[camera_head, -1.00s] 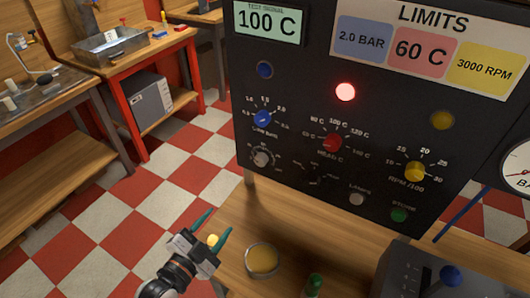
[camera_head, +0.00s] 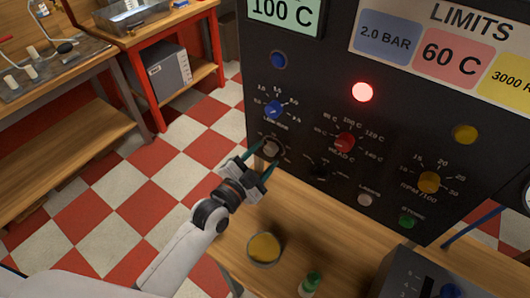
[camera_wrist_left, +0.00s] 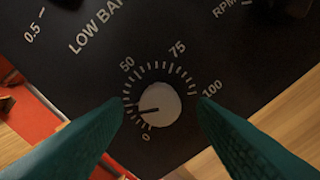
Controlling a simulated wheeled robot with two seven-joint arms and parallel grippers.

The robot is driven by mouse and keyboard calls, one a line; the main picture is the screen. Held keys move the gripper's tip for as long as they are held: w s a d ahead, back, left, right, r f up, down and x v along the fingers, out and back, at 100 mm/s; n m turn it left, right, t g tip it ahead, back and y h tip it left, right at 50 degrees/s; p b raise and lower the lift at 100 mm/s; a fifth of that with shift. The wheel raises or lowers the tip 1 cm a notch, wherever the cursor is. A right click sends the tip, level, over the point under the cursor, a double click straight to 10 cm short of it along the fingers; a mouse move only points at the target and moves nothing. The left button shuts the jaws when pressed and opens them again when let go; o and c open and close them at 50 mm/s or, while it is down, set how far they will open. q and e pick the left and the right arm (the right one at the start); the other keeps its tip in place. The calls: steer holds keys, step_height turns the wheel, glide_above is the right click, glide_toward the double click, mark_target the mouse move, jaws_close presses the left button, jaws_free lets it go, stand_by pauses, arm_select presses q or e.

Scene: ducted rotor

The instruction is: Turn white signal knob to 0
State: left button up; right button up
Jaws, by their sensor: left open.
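The white signal knob (camera_head: 271,149) is at the lower left of the black panel, close to my left gripper. In the left wrist view the knob (camera_wrist_left: 160,104) has a dark pointer line aimed left and slightly down, between the 0 and 50 marks. My left gripper (camera_head: 263,159) is open, its teal fingers reaching toward the panel. In the left wrist view its fingertips (camera_wrist_left: 160,108) appear on either side of the knob with gaps on both sides. I cannot tell how deep they reach. My right gripper is not in view.
A blue knob (camera_head: 274,109) sits just above on the panel, and a red knob (camera_head: 344,142) to the right. A bowl with yellow contents (camera_head: 264,249) and a green-capped bottle (camera_head: 309,285) stand on the wooden bench below. A grey box (camera_head: 407,280) is at lower right.

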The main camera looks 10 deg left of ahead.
arm_select(q)
steer(key=shift+w+d, duration=0.25)
steer(key=shift+w, duration=0.25)
steer(key=c, duration=1)
